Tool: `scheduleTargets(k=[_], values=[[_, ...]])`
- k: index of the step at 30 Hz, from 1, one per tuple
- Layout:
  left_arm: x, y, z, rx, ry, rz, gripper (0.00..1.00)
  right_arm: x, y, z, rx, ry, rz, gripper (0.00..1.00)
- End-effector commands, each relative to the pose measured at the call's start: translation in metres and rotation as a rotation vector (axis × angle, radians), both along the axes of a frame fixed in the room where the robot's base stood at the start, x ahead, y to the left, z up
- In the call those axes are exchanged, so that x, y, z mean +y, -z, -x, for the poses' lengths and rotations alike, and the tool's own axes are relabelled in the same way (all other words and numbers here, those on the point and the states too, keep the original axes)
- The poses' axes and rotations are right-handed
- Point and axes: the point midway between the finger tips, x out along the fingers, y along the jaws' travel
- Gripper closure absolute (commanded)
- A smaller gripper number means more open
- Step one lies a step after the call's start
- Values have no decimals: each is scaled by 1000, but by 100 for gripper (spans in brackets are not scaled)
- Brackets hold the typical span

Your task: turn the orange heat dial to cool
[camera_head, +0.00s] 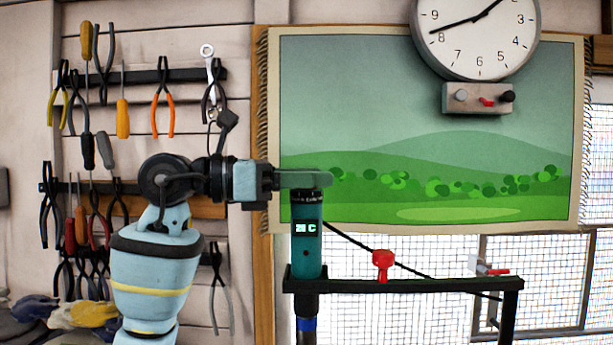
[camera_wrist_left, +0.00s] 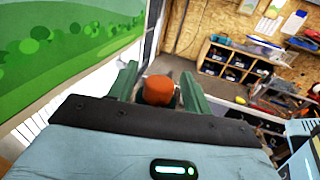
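The orange dial (camera_wrist_left: 158,91) shows in the left wrist view as a rounded knob between my left gripper's two green fingers. Narrow gaps seem to show at its sides. In the head view my left gripper (camera_head: 305,180) reaches in level from the left, at the top of a dark green upright cylinder (camera_head: 306,250). The fingers hide the dial there. The cylinder carries a small lit display (camera_head: 306,228) with digits and a C; the digits are hard to read. The left gripper (camera_wrist_left: 160,76) looks open around the dial. My right gripper is in neither view.
The cylinder stands at the left end of a black rail (camera_head: 420,286). A red clamp-like piece (camera_head: 381,262) sits on the rail. A landscape hanging (camera_head: 430,130) and clock (camera_head: 478,35) are behind. Hand tools hang on the left wall. Space right of the gripper is clear.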

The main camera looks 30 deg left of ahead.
Motion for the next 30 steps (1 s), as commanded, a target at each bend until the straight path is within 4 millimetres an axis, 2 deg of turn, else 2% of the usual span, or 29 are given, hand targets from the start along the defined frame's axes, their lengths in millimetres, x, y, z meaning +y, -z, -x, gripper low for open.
scheduleTargets(k=[1,9,10,20,30], values=[[0,0,0,0,0,0,57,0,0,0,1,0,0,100],[0,0,0,0,0,0,92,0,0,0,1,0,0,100],[0,0,0,0,0,0,94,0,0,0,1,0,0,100],[1,-3,2,-5,-61,-3,94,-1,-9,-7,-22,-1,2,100],[0,-5,4,-11,-304,-6,94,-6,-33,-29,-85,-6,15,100]])
